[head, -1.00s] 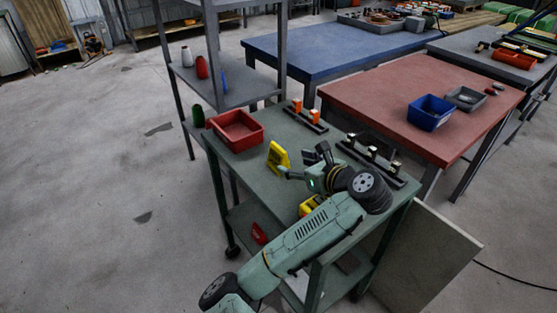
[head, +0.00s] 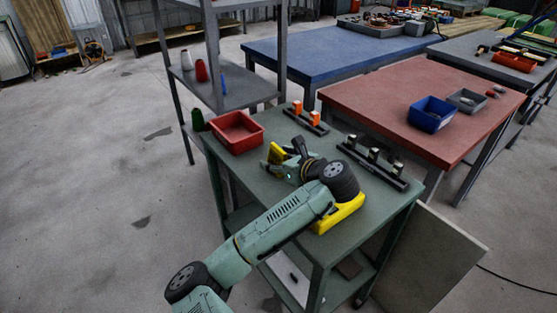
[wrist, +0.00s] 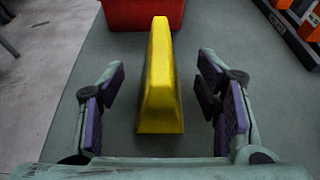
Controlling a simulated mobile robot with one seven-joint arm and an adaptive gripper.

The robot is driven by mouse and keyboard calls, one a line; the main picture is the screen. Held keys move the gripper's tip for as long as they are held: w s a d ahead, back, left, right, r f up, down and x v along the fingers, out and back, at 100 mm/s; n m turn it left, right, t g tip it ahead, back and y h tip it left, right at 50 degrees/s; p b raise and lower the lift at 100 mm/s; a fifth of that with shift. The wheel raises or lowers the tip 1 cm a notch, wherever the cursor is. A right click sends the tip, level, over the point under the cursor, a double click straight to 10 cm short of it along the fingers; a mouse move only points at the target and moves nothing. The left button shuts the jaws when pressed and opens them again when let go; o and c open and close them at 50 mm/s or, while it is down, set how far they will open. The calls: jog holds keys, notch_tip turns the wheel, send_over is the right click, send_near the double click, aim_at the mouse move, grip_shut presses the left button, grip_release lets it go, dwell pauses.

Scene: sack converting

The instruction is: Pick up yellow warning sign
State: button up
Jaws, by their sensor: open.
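The yellow warning sign (wrist: 160,85) stands upright on the green cart top (wrist: 110,145) in the wrist view, seen along its narrow side. My gripper (wrist: 163,100) is open, with one purple-padded finger on each side of the sign. There is a visible gap between the sign and each finger. In the head view my gripper (head: 279,166) is low over the cart, and the sign (head: 277,152) is partly hidden by it.
A red bin (head: 236,132) sits just beyond the sign. A rack with orange items (head: 306,120) and a dark rail with metal pieces (head: 372,163) stand to the right. A yellow object (head: 340,214) lies partly under my arm near the cart's front edge.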

jog(key=shift+c, duration=0.5)
jog(key=c, duration=1.2)
